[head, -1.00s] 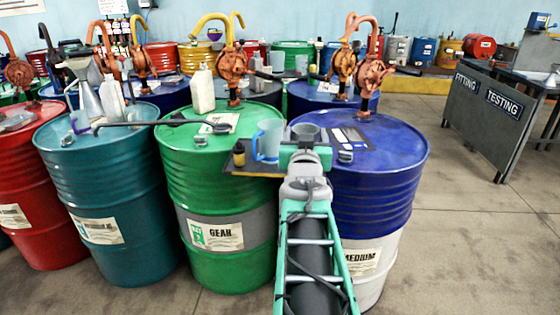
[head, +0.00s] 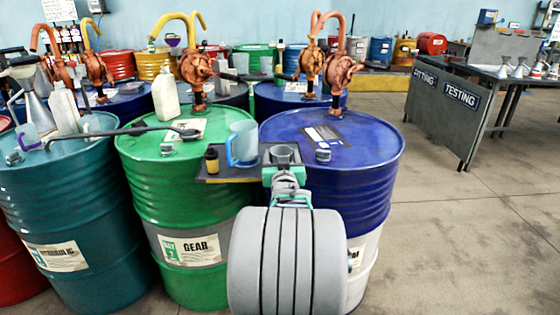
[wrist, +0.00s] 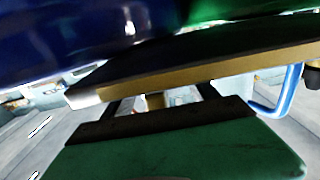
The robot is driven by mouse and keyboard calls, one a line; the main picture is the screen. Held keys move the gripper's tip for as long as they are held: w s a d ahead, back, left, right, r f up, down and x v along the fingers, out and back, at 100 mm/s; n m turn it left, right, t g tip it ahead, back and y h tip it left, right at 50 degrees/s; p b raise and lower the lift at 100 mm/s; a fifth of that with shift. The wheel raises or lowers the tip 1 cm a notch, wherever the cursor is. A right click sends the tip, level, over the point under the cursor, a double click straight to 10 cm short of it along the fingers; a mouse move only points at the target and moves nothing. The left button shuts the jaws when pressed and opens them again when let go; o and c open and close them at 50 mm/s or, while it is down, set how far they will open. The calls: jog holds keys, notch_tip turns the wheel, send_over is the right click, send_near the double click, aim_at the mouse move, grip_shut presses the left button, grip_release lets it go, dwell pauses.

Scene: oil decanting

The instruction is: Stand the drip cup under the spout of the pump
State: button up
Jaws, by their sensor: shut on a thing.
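A small dark grey cup (head: 282,153), which I take for the drip cup, is upright at the right end of a dark board (head: 238,177). My gripper (head: 284,171) is shut on it from the near side. I cannot tell whether the cup touches the board. In the wrist view the board's edge (wrist: 190,82) covers most of what my fingers (wrist: 160,103) hold. One orange pump (head: 336,72) stands on the blue drum behind the cup, with a curved orange spout. Another pump (head: 196,68) with a yellow spout stands on the green drum.
A blue jug (head: 243,143) and a small black-and-yellow bottle (head: 211,160) stand on the board left of the cup. The blue drum (head: 385,150) has a label sheet and a small cap, with bare top at right.

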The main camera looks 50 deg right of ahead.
jog(key=shift+w+r, duration=0.1)
jog(key=shift+r, duration=0.05)
jog(key=shift+f, duration=0.25)
jog(key=o, duration=1.7)
